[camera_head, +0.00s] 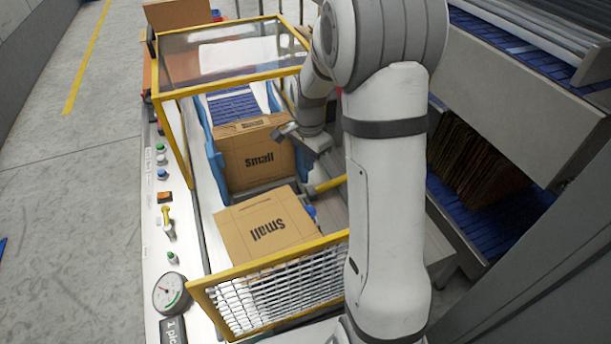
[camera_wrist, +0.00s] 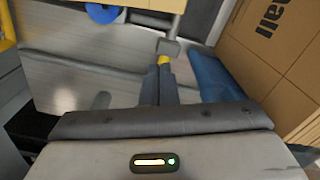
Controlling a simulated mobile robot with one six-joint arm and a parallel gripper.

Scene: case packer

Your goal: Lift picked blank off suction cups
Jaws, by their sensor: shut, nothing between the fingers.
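A brown cardboard blank printed "Small" (camera_head: 265,228) lies tilted in the near part of the machine, behind the yellow-framed mesh guard. A blue suction cup (camera_head: 311,212) shows at its right edge; other cups are hidden. A second brown "Small" cardboard piece (camera_head: 258,160) stands upright between blue guides. My gripper (camera_head: 290,132) is beside that upright piece's upper right corner, apart from the near blank. In the wrist view, my gripper's dark fingers (camera_wrist: 160,78) are together with nothing between them, and printed cardboard (camera_wrist: 285,50) is at the right.
A yellow bar (camera_head: 329,184) lies right of the cardboard. A clear yellow-framed guard (camera_head: 235,58) covers the far part. The mesh guard (camera_head: 280,293) closes the near side. Several brown blanks (camera_head: 475,160) stand in a magazine at the right. A gauge (camera_head: 171,292) sits on the left panel.

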